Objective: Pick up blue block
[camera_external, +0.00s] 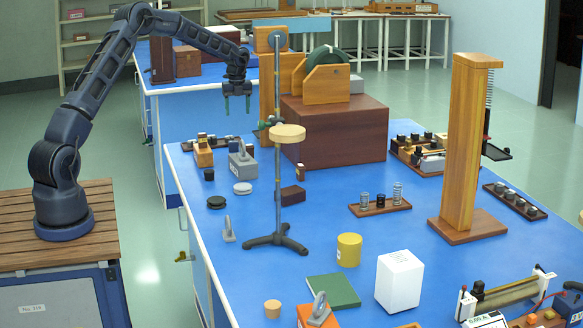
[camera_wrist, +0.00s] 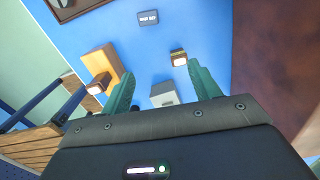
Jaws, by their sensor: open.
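My gripper (camera_external: 237,103) is open and empty, above the back left of the near blue bench. In the wrist view its two green fingers (camera_wrist: 163,68) stand apart. The nearest match is a grey block with a metal hook on top (camera_external: 242,166), standing on the bench below my gripper. A grey block, probably the same one, shows between the finger bases in the wrist view (camera_wrist: 163,93), partly hidden by my gripper.
A wooden block (camera_external: 204,154) stands left of the grey block. Dark discs (camera_external: 216,202) and a tall stand (camera_external: 278,140) are nearby. A large brown box (camera_external: 335,130) stands right. In the wrist view a small light-topped block (camera_wrist: 178,58) lies near the right finger.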

